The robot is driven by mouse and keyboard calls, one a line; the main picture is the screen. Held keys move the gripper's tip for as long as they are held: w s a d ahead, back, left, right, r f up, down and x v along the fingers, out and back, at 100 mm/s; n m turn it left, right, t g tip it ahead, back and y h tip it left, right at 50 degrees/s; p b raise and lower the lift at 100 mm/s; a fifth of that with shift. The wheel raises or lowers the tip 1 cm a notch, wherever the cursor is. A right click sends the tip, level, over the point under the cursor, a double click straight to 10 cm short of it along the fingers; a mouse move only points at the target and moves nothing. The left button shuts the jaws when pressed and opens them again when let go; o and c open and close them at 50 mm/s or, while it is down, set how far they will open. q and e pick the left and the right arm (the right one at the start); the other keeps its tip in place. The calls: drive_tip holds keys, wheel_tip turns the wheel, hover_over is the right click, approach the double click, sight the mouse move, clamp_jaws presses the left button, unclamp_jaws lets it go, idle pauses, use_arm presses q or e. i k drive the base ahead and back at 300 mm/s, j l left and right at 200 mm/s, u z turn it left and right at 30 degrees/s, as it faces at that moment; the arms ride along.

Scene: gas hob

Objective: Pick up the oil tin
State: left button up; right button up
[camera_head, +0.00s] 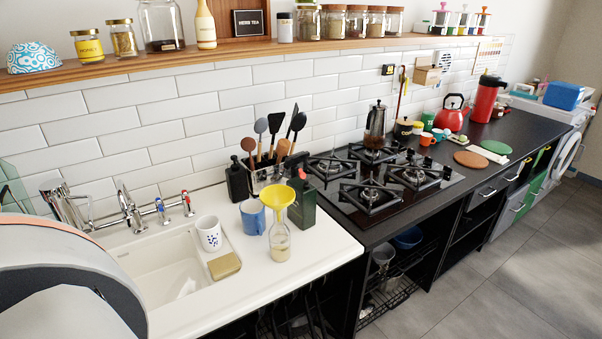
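A dark green, upright container with a reddish top, which looks like the oil tin (303,207), stands on the white counter near its right end, beside the gas hob (375,182). A glass bottle (279,243) with a yellow funnel (277,196) in its neck stands in front of it to the left, and the funnel overlaps its left edge. Neither of my grippers shows in this view.
A blue mug (252,217), a white mug (209,234) and a utensil holder (266,177) stand close by on the left. A dark bottle (237,181) is behind. The sink (160,265) lies left. The counter's front right corner is clear.

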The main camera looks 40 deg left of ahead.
sight(302, 212)
drive_tip(key=u, duration=1.25)
